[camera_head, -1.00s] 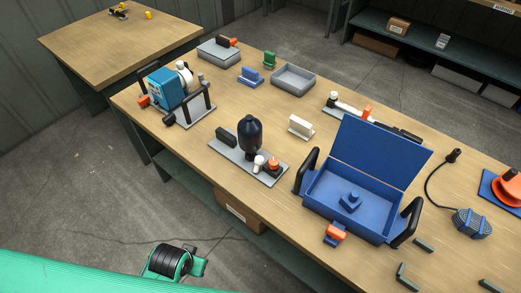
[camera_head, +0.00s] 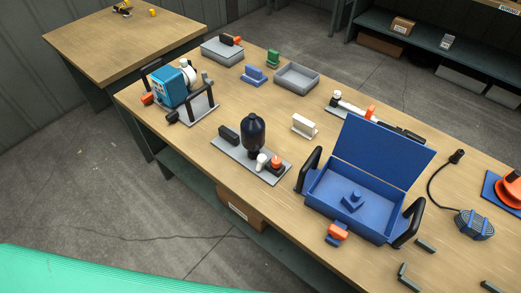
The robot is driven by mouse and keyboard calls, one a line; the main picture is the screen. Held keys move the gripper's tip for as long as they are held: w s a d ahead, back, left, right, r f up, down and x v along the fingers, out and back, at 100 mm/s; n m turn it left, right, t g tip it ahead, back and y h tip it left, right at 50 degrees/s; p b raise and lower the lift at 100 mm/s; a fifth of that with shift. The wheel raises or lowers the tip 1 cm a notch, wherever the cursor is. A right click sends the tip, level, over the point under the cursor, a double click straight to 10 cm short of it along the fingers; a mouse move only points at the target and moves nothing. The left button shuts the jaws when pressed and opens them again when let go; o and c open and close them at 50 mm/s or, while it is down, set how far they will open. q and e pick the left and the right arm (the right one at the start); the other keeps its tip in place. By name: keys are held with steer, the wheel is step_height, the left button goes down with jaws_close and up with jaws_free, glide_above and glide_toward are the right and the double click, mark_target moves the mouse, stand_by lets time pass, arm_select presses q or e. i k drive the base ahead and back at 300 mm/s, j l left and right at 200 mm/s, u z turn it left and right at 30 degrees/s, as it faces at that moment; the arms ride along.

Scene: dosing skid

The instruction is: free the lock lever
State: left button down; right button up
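No part is marked as the lock lever, and I cannot tell which it is. A teal pump unit (camera_head: 169,86) with a white round head stands on a grey plate with black handles at the table's left end. An orange part (camera_head: 147,99) sticks out at its left side. A black vessel (camera_head: 253,132) stands upright on a grey plate, with an orange-topped fitting (camera_head: 276,162) and a white one beside it. A blue case (camera_head: 345,208) is open, with a blue block inside and an orange piece (camera_head: 338,231) at its front. Neither gripper is in view.
On the wooden table (camera_head: 230,105) are a grey tray (camera_head: 297,76), a grey box (camera_head: 222,50), a white block (camera_head: 304,126), a rail with an orange part (camera_head: 370,112), and a corded blue device (camera_head: 474,224). A second table (camera_head: 115,43) stands at the back left.

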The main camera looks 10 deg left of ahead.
mark_target(262, 158)
steer(key=z, duration=0.4)
steer(key=j+z, duration=0.1)
steer(key=z, duration=0.7)
steer(key=j+z, duration=0.15)
steer(key=z, duration=0.65)
steer(key=k+j+z, duration=0.2)
steer(key=j+z, duration=0.25)
steer(key=k+j+z, duration=0.25)
steer(key=z, duration=0.15)
steer(key=k+j+z, duration=0.3)
steer(key=z, duration=0.15)
steer(key=k+j+z, duration=0.2)
steer(key=k+z, duration=0.25)
steer(key=i, duration=0.15)
